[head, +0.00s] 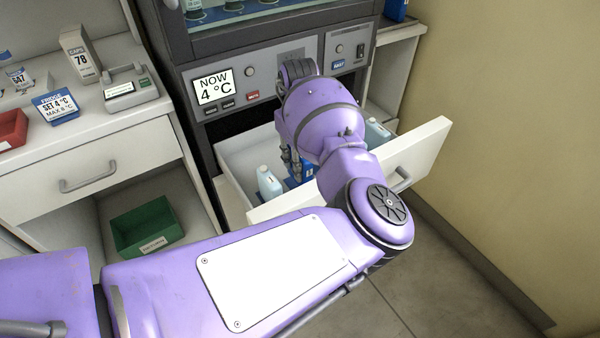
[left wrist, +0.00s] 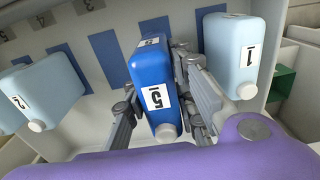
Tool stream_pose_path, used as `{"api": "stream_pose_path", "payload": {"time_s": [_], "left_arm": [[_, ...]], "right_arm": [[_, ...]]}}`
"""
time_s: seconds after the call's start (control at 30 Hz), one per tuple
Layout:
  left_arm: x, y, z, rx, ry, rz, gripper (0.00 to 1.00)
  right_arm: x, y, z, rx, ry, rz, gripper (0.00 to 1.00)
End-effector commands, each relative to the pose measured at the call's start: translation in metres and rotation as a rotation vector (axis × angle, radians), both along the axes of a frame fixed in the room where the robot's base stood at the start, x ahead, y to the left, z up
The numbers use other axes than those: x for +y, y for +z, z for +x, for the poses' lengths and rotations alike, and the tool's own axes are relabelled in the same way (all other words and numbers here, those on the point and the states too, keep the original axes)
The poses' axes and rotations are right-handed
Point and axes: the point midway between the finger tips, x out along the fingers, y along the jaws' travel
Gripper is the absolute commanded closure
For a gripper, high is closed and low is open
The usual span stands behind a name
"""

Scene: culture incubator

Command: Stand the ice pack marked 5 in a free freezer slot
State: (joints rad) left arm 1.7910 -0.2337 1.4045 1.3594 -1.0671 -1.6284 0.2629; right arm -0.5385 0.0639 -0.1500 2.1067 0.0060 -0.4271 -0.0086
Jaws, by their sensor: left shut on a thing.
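The dark blue ice pack marked 5 (left wrist: 155,72) is between the fingers of my left gripper (left wrist: 160,105), with its white cap toward the camera. In the head view my left gripper (head: 291,163) reaches down into the open white drawer (head: 237,158), and the arm hides much of it. A bit of the blue pack (head: 307,172) shows there. Pale blue packs marked 1 (left wrist: 229,55) and 2 (left wrist: 46,92) stand on either side in the left wrist view. Bare blue patches (left wrist: 104,60) mark the drawer floor. I cannot tell whether pack 5 touches the floor.
The drawer front (head: 425,150) stands pulled out under the incubator panel with its "NOW 4 °C" display (head: 213,88). A counter (head: 105,128) with a green bin (head: 146,228) below is at the left. The wall (head: 510,130) is at the right.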

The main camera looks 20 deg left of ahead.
Motion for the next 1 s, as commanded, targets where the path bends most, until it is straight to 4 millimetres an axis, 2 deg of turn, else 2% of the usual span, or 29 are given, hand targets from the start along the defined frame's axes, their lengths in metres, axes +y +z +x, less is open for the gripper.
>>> {"api": "stream_pose_path", "payload": {"time_s": [0.23, 0.63, 0.67, 0.8, 1.0], "left_arm": [[0.000, -0.033, 0.000, 0.002, -0.001, -0.001, 1.00], [0.001, -0.037, 0.000, -0.001, -0.001, 0.001, 1.00], [0.000, -0.038, 0.000, 0.000, -0.001, 0.000, 0.74], [0.000, -0.038, 0.000, 0.000, 0.000, 0.000, 0.57], [0.000, -0.038, 0.000, 0.001, 0.000, -0.001, 0.57]], "right_arm": [[-0.001, -0.009, -0.007, 0.016, -0.007, 0.000, 0.60], [-0.001, -0.005, -0.002, 0.006, -0.006, 0.001, 0.60], [-0.001, -0.005, -0.001, 0.005, -0.005, 0.001, 0.60], [0.000, -0.005, 0.003, -0.002, -0.004, 0.001, 0.60], [0.000, -0.005, 0.005, -0.006, -0.002, 0.002, 0.60]]}}
